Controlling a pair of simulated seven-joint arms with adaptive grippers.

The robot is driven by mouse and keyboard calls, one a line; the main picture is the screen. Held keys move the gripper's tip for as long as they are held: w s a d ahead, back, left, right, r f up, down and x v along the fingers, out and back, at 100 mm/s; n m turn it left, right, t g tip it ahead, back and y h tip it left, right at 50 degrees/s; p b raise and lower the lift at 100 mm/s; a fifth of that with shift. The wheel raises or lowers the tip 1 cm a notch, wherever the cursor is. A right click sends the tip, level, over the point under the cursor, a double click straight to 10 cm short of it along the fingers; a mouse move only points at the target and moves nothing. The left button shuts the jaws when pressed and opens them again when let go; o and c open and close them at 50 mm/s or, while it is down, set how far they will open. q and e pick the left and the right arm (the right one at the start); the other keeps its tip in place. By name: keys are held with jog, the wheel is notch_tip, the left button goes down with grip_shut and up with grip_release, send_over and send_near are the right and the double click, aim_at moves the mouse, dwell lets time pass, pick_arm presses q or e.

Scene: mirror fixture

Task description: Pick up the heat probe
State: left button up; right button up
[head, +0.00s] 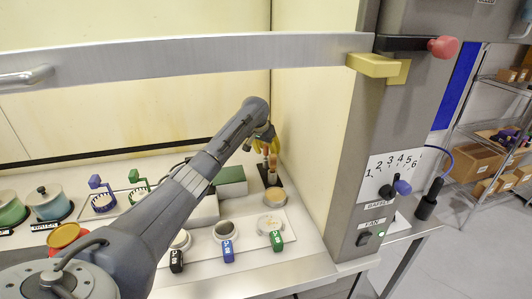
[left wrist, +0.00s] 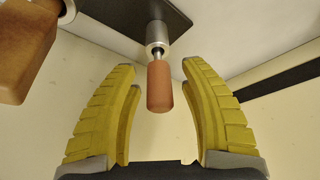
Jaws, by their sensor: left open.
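A tool with a reddish-brown handle (left wrist: 158,87) and a thin metal neck stands in a metal collar on a dark plate (left wrist: 130,15); I take it for the heat probe. In the head view, brown handles (head: 272,163) show below my gripper at the back right of the worktop, but I cannot tell them apart well. My left gripper (left wrist: 158,70), with yellow ribbed fingers, is open, with one finger to each side of the reddish-brown handle. A gap shows on both sides. It also shows in the head view (head: 266,142), partly hidden by my wrist. My right gripper is out of view.
A larger brown handle (left wrist: 22,50) stands close to the left finger. The cream side wall (head: 315,120) is near on the right. A green box (head: 231,181) and labelled cups (head: 224,231) stand left and in front. A metal bar (head: 200,62) crosses above.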

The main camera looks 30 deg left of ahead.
pick_arm(q)
jog(key=shift+c, duration=0.5)
grip_shut()
